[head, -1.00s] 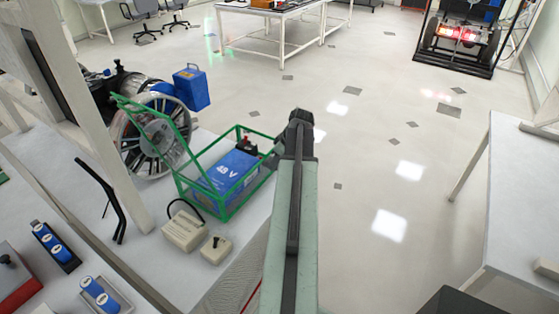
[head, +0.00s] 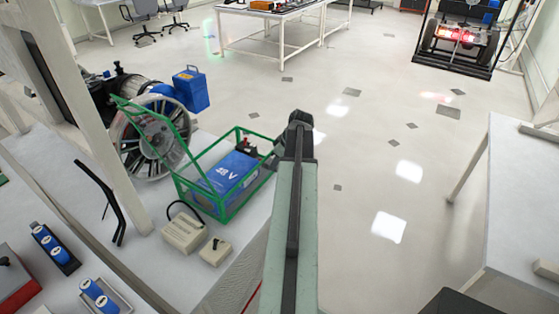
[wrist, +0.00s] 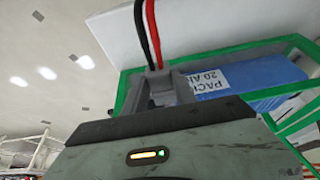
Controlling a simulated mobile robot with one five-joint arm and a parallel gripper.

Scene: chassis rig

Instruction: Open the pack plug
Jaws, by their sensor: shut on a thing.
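My gripper (wrist: 160,92) is shut on a pale plug (wrist: 161,84), from which a red and a black wire (wrist: 150,40) run up out of view. The plug is close beside the frame. Whether its two halves are joined or apart cannot be told. In the head view my arm covers the area right of the pack, and the plug cannot be made out.
A pale box (head: 184,230) with a black cable and a smaller switch box (head: 215,250) stand in front of the frame. A spoked wheel (head: 152,140) and a blue box (head: 191,88) are behind it. A white upright (head: 105,130) rises at left. The floor at right is open.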

